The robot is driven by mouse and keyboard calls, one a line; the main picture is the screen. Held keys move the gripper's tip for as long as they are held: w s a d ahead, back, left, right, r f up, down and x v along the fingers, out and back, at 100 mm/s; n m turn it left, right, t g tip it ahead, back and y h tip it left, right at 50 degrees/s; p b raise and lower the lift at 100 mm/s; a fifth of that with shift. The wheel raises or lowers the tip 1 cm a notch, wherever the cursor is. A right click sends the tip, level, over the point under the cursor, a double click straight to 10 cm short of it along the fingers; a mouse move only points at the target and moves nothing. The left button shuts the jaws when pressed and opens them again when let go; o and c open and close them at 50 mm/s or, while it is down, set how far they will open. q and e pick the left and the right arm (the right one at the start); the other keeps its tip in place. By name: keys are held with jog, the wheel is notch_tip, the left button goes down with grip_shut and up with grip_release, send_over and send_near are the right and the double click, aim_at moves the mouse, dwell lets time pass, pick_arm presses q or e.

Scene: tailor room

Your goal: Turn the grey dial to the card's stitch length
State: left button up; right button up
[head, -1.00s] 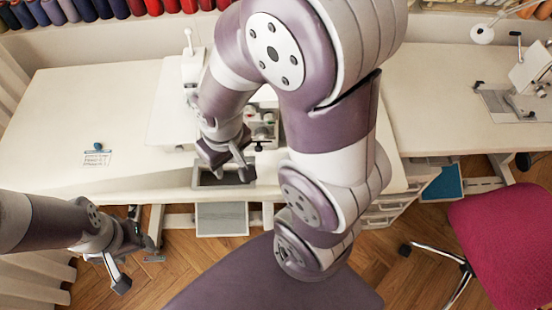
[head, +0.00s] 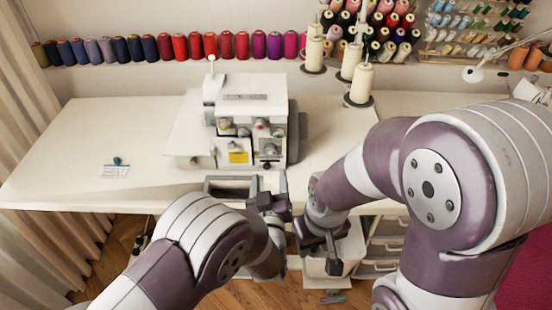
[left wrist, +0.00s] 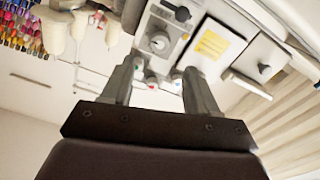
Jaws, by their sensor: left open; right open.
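The white sewing machine (head: 252,108) stands on the table, with a yellow label (head: 238,157) on its front. A round grey dial (left wrist: 158,42) shows on its front in the left wrist view, beyond the fingers; it is small in the head view (head: 269,150). The card (head: 116,171) lies flat on the table at the left; its print is too small to read. My left gripper (head: 268,186) is open and empty just in front of the machine, fingers towards it, apart from the dial. My right gripper (head: 318,250) is open and empty, lower and to the right, pointing down.
A small blue object (head: 117,160) lies by the card. Cones of thread (head: 358,82) stand behind the machine at the right, and a row of coloured spools (head: 180,46) lines the wall. The table's left part (head: 70,140) is mostly clear. Drawers (head: 385,246) sit below.

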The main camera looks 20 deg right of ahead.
aim_at(270, 153)
pick_arm(q)
jog(key=x, duration=0.8)
jog(key=shift+w+d, duration=0.15)
jog(key=shift+w, duration=0.2)
jog(key=c, duration=1)
